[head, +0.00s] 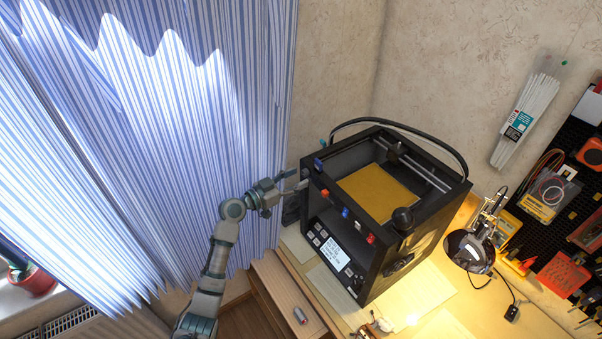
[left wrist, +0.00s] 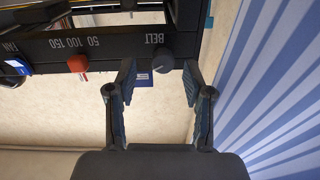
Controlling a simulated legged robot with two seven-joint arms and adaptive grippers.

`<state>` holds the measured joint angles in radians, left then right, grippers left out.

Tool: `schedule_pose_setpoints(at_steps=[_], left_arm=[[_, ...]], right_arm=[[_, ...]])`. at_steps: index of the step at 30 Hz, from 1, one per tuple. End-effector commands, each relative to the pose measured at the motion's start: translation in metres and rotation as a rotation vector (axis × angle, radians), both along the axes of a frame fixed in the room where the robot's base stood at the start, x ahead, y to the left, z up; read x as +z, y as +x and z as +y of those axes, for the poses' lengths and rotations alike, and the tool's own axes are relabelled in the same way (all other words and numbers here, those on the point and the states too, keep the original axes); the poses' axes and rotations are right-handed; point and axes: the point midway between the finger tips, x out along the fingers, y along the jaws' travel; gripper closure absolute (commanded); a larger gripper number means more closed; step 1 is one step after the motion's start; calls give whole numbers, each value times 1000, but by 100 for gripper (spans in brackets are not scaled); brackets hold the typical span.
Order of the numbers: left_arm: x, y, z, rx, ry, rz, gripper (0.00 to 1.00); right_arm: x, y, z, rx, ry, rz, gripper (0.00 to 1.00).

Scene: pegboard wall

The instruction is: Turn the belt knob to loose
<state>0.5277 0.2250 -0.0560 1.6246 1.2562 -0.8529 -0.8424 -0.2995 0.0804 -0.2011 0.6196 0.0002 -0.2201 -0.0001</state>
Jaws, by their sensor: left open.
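The belt knob (left wrist: 162,61) is a small dark round knob under the white BELT lettering on the printer's black front bar, in the left wrist view. A pale mark on it points to its upper left; no loose marking is readable. My left gripper (left wrist: 158,82) is open, its two fingers to either side of the knob and slightly short of it, with no clear contact. In the head view the left gripper (head: 298,181) is at the left corner of the black 3D printer (head: 388,277). The knob is hard to make out there. My right gripper is out of view.
An orange-red knob (left wrist: 78,63) by the 50 100 150 scale sits left of the belt knob. A striped curtain (head: 150,110) hangs close to my left arm. A lamp (head: 470,250) stands right of the printer. A spool-like dark part (head: 402,217) is on its corner.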

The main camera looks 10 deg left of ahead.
Motion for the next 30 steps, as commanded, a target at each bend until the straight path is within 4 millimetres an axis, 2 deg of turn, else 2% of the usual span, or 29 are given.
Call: schedule_pose_setpoints(at_steps=[6,15,21,30], left_arm=[[0,14,-12,1,-1,0,48],[-1,16,-15,1,0,0,48],[-1,16,-15,1,0,0,98],[0,16,-14,1,-9,9,100]], right_arm=[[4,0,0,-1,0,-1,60],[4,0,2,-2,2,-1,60],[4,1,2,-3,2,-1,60],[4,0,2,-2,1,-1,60]])
